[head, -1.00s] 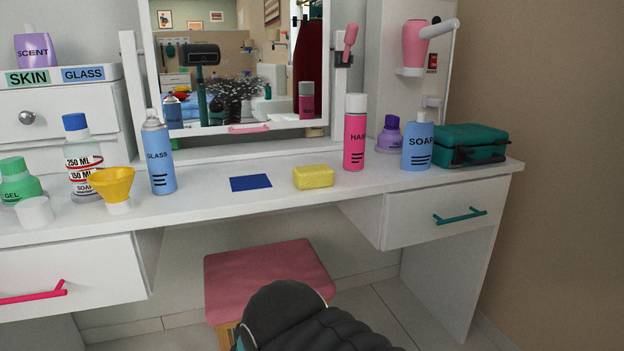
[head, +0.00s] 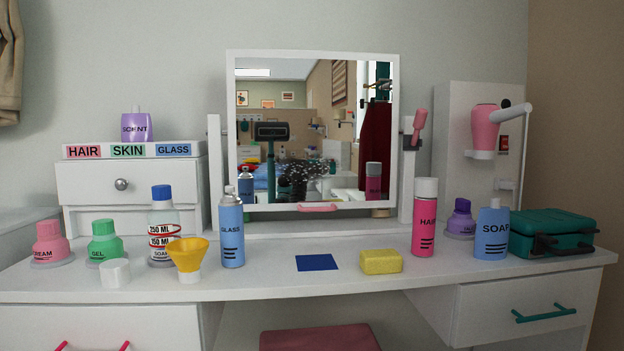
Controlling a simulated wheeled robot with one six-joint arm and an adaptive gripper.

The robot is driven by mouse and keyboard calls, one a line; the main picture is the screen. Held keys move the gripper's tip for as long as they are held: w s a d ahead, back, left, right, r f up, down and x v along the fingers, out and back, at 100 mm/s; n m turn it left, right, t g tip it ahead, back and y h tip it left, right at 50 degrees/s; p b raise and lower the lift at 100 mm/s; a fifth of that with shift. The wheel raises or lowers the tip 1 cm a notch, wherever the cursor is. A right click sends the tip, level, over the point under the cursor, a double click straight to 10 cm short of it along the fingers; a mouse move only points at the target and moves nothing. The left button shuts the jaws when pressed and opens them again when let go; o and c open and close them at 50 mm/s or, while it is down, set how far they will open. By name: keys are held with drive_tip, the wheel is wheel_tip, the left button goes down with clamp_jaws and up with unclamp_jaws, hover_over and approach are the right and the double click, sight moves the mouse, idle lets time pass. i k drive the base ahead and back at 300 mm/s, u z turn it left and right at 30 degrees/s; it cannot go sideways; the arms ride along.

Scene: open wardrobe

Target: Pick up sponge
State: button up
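The yellow sponge (head: 381,261) lies flat on the white dressing table (head: 330,284), right of centre in the head view. A flat dark blue square (head: 317,262) lies just left of it, apart from it. The pink HAIR can (head: 425,218) stands upright to the right of the sponge. Nothing touches the sponge or covers it from this view. My gripper is not directly in view.
A blue GLASS spray can (head: 231,232) and a yellow funnel (head: 188,257) stand to the left. A blue SOAP bottle (head: 491,232) and a green case (head: 551,234) are at the right. The mirror (head: 315,130) stands behind. A pink stool (head: 319,338) is below the front edge.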

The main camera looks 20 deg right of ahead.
sight(385, 260)
drive_tip(key=k, duration=0.5)
drive_tip(key=u, duration=0.6)
drive_tip(key=i, duration=0.7)
drive_tip(key=z, duration=1.8)
